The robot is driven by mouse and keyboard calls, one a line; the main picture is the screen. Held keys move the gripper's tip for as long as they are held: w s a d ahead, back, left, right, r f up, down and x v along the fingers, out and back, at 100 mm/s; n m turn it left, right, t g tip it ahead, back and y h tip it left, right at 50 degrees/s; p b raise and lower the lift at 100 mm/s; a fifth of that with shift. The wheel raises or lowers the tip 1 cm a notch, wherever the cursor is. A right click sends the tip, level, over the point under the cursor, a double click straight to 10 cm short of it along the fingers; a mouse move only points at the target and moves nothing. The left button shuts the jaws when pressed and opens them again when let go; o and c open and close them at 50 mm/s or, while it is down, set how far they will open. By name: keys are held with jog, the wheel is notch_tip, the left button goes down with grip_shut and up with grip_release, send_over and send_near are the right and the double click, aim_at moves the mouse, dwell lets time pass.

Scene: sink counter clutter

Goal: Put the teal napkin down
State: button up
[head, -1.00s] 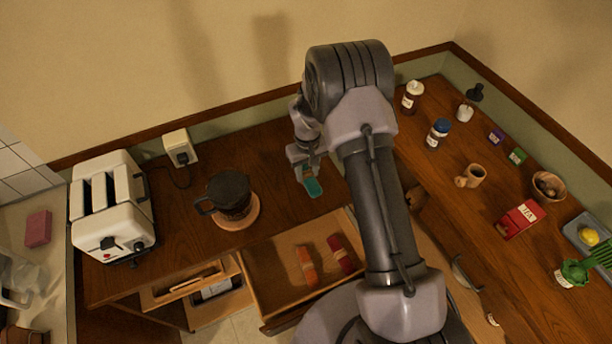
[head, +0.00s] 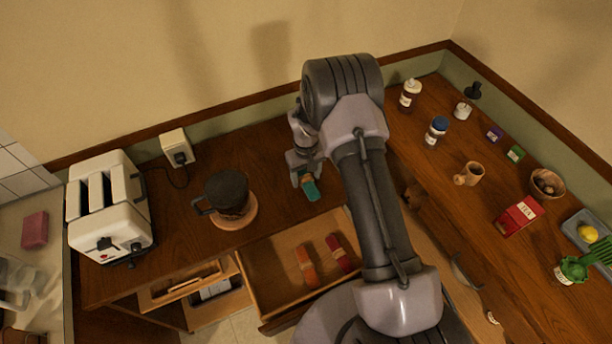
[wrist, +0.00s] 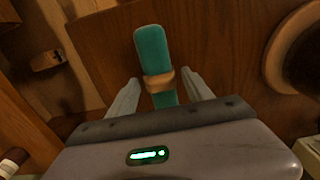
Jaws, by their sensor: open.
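The teal napkin (head: 311,190) is a rolled strip with a tan ring around it, on the wooden counter to the right of the coffee maker. In the wrist view the napkin (wrist: 153,58) lies between the two fingers of my gripper (wrist: 158,88), its ring near the fingertips. A gap shows on each side of it, so my gripper is open around it. In the head view my gripper (head: 304,178) is just above the napkin's upper end, and the arm hides part of the counter to its right.
An open drawer (head: 283,267) below the counter holds an orange rolled napkin (head: 306,266) and a red one (head: 339,254). The coffee maker (head: 229,196) on its round wooden board and a toaster (head: 107,212) stand to the left. Clutter fills the right counter.

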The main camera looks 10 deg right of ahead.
notch_tip(320, 180, up, 18)
jog(key=p, duration=0.1)
notch_tip(320, 180, up, 13)
jog(key=m+t, duration=0.2)
send_over(305, 180)
jog(key=s+a, duration=0.1)
jog(key=s, duration=0.5)
jog(key=s+a+r+m+t+y, duration=0.1)
jog(key=s+r, duration=0.3)
jog(key=s, duration=0.7)
jog(key=s+a+r+m+t+y, duration=0.1)
jog(key=s+r, duration=0.4)
jog(key=s, duration=0.7)
jog(key=a+m+t, duration=0.1)
jog(key=m, duration=0.1)
jog(key=shift+m+t, duration=0.3)
jog(key=shift+t, duration=0.1)
